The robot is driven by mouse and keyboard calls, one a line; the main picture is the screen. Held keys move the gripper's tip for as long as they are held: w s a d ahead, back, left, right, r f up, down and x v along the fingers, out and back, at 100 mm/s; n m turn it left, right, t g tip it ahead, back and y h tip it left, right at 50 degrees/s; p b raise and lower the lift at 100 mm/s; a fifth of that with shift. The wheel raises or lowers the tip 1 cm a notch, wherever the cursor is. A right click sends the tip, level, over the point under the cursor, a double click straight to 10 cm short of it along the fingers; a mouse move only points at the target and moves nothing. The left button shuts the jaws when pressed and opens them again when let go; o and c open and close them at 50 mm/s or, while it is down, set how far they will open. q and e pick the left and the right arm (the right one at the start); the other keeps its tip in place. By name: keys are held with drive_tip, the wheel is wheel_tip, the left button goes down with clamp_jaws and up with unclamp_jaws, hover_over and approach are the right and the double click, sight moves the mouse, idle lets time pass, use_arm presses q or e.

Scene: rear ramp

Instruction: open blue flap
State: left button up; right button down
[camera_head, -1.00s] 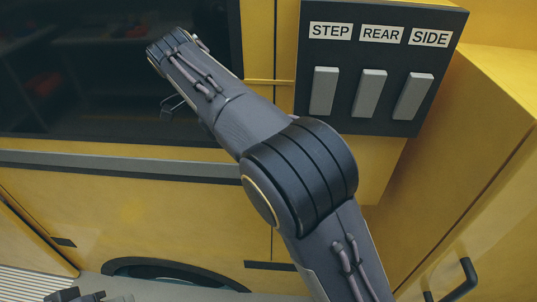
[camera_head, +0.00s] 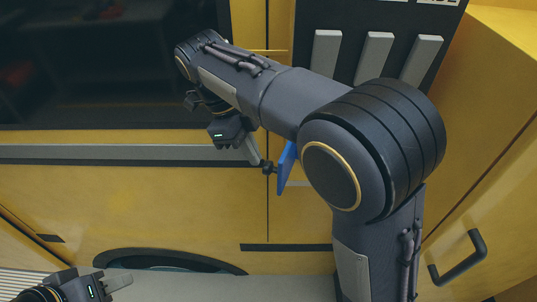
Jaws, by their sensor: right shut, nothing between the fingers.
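The blue flap (camera_head: 286,167) shows as a narrow, slanted blue panel standing out from the yellow wall, left of my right arm's big elbow joint. Part of it is hidden behind that arm. My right gripper (camera_head: 267,167) is shut and empty. Its dark fingertips are close to the left edge of the blue flap; I cannot tell whether they touch it. My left gripper (camera_head: 119,282) is at the lower left corner, far from the flap, with a grey finger pointing right. Its opening is not clear.
A black panel (camera_head: 348,88) with grey levers is above the flap, partly behind my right arm. A dark window (camera_head: 90,70) fills the upper left, with a grey rail (camera_head: 90,153) below. A yellow door with a black handle (camera_head: 457,262) stands at right.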

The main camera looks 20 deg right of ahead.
sight(279, 161)
drive_tip(key=shift+s+d+r, duration=0.1)
drive_tip(key=shift+s+d, duration=0.45)
drive_tip(key=shift+d, duration=0.2)
drive_tip(key=shift+s+d+r, duration=0.1)
drive_tip(key=shift+s+d, duration=0.4)
drive_tip(key=shift+d, duration=0.2)
drive_tip(key=shift+s+d+n+t, duration=0.2)
drive_tip(key=shift+s+d+n, duration=0.05)
drive_tip(key=shift+s+n, duration=0.3)
drive_tip(key=shift+s+d+n+t, duration=0.2)
drive_tip(key=shift+s+d+n, duration=0.05)
drive_tip(key=shift+s+n, duration=0.3)
drive_tip(key=shift+s+d+n, duration=0.2)
drive_tip(key=shift+s+n, duration=0.05)
drive_tip(key=shift+n, duration=0.05)
drive_tip(key=shift+w, duration=0.1)
